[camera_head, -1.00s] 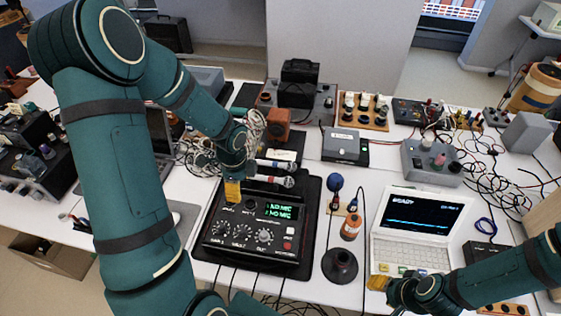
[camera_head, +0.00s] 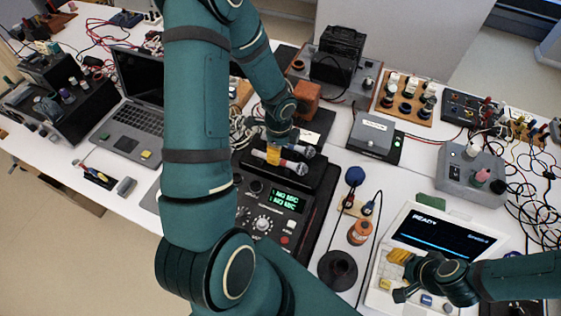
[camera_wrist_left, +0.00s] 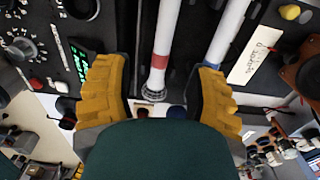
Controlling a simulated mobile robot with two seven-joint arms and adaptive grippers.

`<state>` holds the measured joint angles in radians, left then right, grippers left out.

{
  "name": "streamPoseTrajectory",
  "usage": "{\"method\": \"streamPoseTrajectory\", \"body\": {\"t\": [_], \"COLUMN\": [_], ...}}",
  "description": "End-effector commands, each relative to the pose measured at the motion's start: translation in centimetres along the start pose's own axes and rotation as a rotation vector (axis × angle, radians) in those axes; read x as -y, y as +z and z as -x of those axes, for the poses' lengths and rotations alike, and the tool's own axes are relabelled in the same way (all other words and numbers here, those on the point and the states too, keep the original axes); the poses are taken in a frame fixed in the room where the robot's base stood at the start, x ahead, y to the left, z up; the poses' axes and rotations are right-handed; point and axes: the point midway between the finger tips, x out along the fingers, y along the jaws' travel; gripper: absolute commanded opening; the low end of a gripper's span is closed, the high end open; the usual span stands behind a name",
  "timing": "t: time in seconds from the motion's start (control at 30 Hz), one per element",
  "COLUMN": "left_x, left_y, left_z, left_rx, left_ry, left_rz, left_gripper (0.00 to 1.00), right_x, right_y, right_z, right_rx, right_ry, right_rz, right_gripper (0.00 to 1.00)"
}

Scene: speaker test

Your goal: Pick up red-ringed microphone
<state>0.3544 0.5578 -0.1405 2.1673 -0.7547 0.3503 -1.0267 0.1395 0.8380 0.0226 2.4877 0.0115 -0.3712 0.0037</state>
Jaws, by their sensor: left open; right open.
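The red-ringed microphone (camera_wrist_left: 163,50) is a white-handled microphone with a red band and a mesh head. In the left wrist view its head end lies between my left gripper's yellow fingers. A blue-ringed microphone (camera_wrist_left: 227,38) lies beside it, close to the right finger. In the head view the red-ringed microphone (camera_head: 294,165) is the nearer of the pair, partly hidden by the fingers. My left gripper (camera_wrist_left: 160,98) is open over it; it also shows in the head view (camera_head: 273,155). I see no grip on the handle. My right gripper (camera_head: 396,268) is open over the white terminal.
A black mixer (camera_head: 262,222) with green "NO MIC" text stands just in front of the microphones. A white terminal (camera_head: 400,216) is at the right. An orange block (camera_head: 307,97) stands behind the microphones. A dark round stand (camera_head: 338,271) and cables occupy the table between.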

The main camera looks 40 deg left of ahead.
Motion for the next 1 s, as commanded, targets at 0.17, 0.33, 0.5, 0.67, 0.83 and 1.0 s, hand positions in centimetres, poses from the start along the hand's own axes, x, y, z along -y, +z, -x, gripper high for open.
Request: {"method": "streamPoseTrajectory", "body": {"t": [0.17, 0.33, 0.5, 0.67, 0.83, 1.0], "left_x": [0.0, 0.1, 0.1, 0.2, 0.2, 0.2], "left_y": [0.0, -0.1, -0.2, -0.2, -0.2, -0.2], "left_z": [-1.2, -3.1, -5.5, -6.3, -6.3, -6.3], "left_rx": [0.0, 0.001, 0.0, 0.0, 0.0, 0.0], "left_ry": [0.0, 0.002, 0.001, -0.001, -0.002, -0.001], "left_rz": [-0.001, -0.002, -0.001, 0.0, 0.0, 0.0], "left_gripper": [0.56, 0.56, 0.56, 0.56, 0.56, 0.13], "right_x": [-0.1, -0.2, -0.3, -0.3, -0.3, -0.3], "right_y": [0.0, 0.1, 0.1, 0.1, 0.1, 0.1], "right_z": [-0.2, -0.6, -0.9, -1.1, -1.0, -1.0], "right_rx": [-0.001, 0.0, 0.0, 0.0, 0.0, 0.0], "right_ry": [0.001, 0.001, 0.002, 0.002, 0.002, 0.002], "right_rz": [0.0, 0.0, 0.0, 0.0, 0.0, 0.0], "right_gripper": [0.47, 0.47, 0.47, 0.47, 0.47, 0.47]}}
